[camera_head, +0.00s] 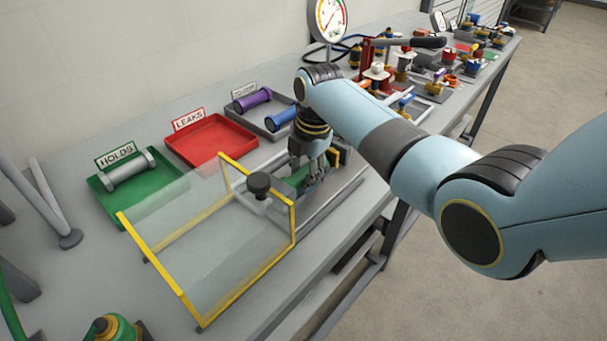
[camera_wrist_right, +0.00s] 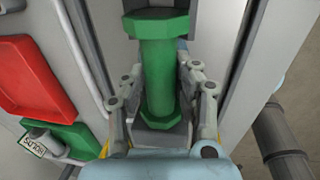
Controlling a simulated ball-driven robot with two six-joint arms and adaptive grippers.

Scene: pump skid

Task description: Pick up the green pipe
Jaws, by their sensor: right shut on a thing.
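The green pipe (camera_wrist_right: 157,75), with wide flanges at its ends, lies between the fingers of my right gripper (camera_wrist_right: 162,92) in the right wrist view. The fingers are shut on it, one at each side. In the head view a bit of the green pipe (camera_head: 297,177) shows beside my right gripper (camera_head: 313,172), at the far end of the clear guard. Most of the pipe is hidden there by the gripper and the guard frame. I cannot tell whether the pipe still touches the rails below. My left gripper is not in view.
A yellow-framed clear guard (camera_head: 205,233) with a black knob stands close to the gripper. Behind are a green HOLDS tray (camera_head: 130,205) with a grey pipe, an empty red LEAKS tray (camera_head: 212,142), and a grey tray with purple and blue pipes. Several valves crowd the far bench.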

